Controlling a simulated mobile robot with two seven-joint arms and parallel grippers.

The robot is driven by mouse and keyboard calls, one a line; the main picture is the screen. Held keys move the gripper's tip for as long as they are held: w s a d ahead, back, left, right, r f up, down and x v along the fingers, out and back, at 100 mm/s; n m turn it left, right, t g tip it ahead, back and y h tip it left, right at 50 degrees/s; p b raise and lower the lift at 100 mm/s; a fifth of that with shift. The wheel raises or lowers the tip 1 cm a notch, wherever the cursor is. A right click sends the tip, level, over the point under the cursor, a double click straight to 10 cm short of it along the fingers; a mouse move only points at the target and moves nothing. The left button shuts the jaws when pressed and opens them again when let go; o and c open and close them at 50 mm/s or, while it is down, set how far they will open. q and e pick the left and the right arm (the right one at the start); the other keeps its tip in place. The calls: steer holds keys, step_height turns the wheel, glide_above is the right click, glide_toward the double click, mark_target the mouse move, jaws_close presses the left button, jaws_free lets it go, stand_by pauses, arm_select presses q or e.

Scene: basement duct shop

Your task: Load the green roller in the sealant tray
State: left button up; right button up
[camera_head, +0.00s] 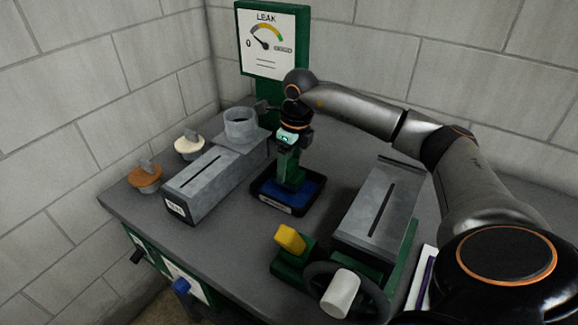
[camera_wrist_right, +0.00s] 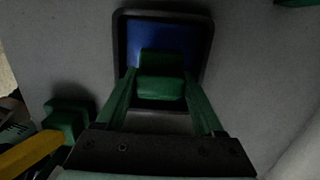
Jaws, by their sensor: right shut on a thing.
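The sealant tray (camera_head: 268,200) is a shallow black-rimmed tray with a blue bed, in the middle of the bench. The wrist view shows its dark rim (camera_wrist_right: 120,38) and the blue sealant (camera_wrist_right: 190,42). My right gripper (camera_head: 289,160) points down over the tray. Its green fingers are shut on the green roller (camera_wrist_right: 160,62), seen between them in the wrist view. The roller's low end is at the blue bed; I cannot tell whether it touches the sealant. The gripper hides most of the roller in the head view. My left gripper is not in view.
A grey slotted duct (camera_head: 205,180) with a round collar (camera_head: 241,125) lies left of the tray. Another slotted duct (camera_head: 377,210) is to the right. A yellow-handled green block (camera_head: 290,240) and handwheel (camera_head: 340,290) stand in front. A leak gauge (camera_head: 268,42) stands behind.

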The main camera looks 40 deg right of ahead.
mark_target(289, 163)
steer(key=shift+r+p, duration=1.7)
steer(key=shift+r, duration=0.7)
steer(key=shift+a, duration=0.1)
